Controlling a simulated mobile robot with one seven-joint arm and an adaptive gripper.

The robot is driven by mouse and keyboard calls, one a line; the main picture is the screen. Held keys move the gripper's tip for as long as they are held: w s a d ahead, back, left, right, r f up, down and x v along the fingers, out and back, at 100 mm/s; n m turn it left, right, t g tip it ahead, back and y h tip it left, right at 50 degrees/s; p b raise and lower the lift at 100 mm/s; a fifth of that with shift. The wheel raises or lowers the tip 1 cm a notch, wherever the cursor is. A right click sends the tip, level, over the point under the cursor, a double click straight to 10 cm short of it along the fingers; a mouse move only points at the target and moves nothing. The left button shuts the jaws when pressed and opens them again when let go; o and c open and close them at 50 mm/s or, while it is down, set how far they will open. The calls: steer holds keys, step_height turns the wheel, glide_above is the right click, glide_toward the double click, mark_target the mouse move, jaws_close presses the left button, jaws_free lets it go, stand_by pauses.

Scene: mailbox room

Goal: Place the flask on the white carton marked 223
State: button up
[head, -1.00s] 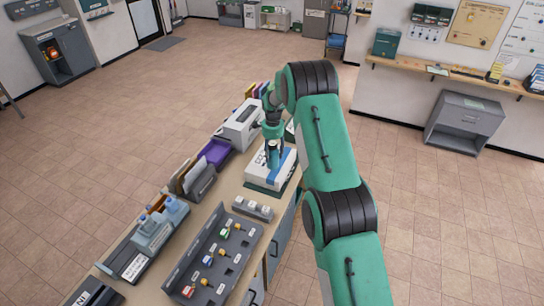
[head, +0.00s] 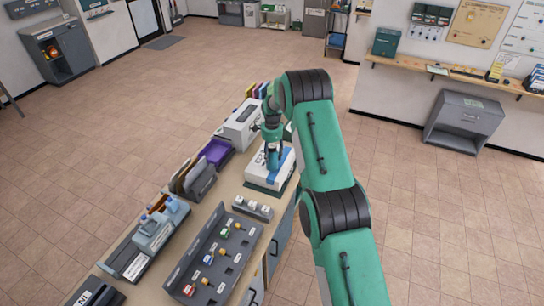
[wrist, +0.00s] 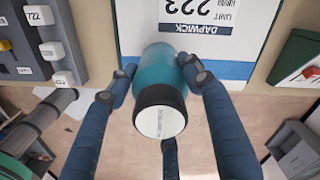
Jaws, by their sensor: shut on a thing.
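The flask (wrist: 162,70) is teal with a black-rimmed, pale-faced end, and it fills the middle of the wrist view. My gripper (wrist: 155,85) is shut on it, with blue fingers on both sides and a third below. The white carton (wrist: 272,20) marked 223, with a blue band, lies behind the flask in the wrist view. In the head view the white carton (head: 262,177) sits on the bench, with my gripper (head: 273,162) over its top. The flask is mostly hidden by the fingers there. I cannot tell whether it touches the carton.
A grey rack with colored keys (head: 215,258) and a small block with white tags (head: 253,208) stand nearer on the bench (head: 222,190). A grey-white box (head: 242,125) and a purple tray (head: 216,152) are behind and left. The floor right of the bench is clear.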

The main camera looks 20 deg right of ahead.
mark_target(272, 145)
steer(key=shift+f, duration=0.4)
steer(key=shift+f, duration=0.2)
steer(key=o, duration=1.4)
steer(key=shift+r, duration=0.2)
step_height(272, 145, up, 11)
steer(key=shift+r+b, duration=0.15)
steer(key=shift+b, duration=0.9)
steer(key=shift+r, duration=0.35)
steer(key=shift+r, duration=0.1)
